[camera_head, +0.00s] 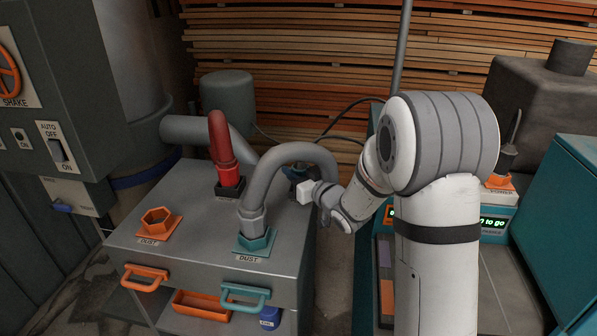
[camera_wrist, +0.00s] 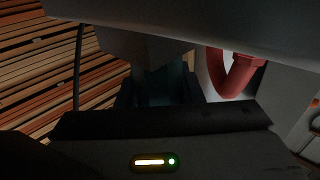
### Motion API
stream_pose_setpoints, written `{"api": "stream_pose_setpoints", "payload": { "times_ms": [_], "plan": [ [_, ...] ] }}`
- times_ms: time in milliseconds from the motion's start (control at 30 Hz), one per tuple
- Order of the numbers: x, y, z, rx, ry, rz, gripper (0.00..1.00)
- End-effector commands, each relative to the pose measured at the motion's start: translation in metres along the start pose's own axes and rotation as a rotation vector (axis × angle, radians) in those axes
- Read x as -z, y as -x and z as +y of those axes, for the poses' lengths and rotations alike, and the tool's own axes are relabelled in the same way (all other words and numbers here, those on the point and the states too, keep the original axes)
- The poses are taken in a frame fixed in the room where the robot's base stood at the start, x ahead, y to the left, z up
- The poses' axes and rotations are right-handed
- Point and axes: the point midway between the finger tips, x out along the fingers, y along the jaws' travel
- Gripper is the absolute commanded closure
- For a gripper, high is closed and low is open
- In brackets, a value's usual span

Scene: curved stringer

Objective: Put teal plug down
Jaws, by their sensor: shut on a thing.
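My gripper (camera_head: 305,190) is at the back right of the grey cabinet top, behind the bent grey hose. In the wrist view it is shut on a dark teal thing (camera_wrist: 165,84), which I take to be the teal plug. A dark base shows around the plug's lower end; I cannot tell whether the plug is seated in it.
A red plug (camera_head: 226,160) stands in a black holder to the left. The grey hose (camera_head: 290,152) ends in the teal DUST socket (camera_head: 254,243). An empty orange DUST socket (camera_head: 159,223) is at the front left. A dark cable runs behind the cabinet.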

Motion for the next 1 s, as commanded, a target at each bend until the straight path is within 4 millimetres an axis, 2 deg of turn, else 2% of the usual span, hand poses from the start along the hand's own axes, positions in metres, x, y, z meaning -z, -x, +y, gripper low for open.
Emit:
{"api": "stream_pose_setpoints", "payload": {
  "times_ms": [200, 233, 467, 800, 867, 1000],
  "plan": [
    [-0.004, 0.000, 0.000, 0.001, 0.000, 0.000, 0.92],
    [-0.003, 0.000, 0.000, 0.001, 0.000, 0.000, 0.64],
    [-0.002, 0.000, -0.001, 0.001, 0.000, -0.001, 0.45],
    [0.003, -0.001, -0.001, 0.002, 0.000, -0.001, 0.45],
    [0.001, 0.007, 0.000, 0.000, 0.000, -0.001, 0.45],
    [0.000, 0.034, 0.000, -0.001, 0.000, -0.001, 0.45]
  ]
}}
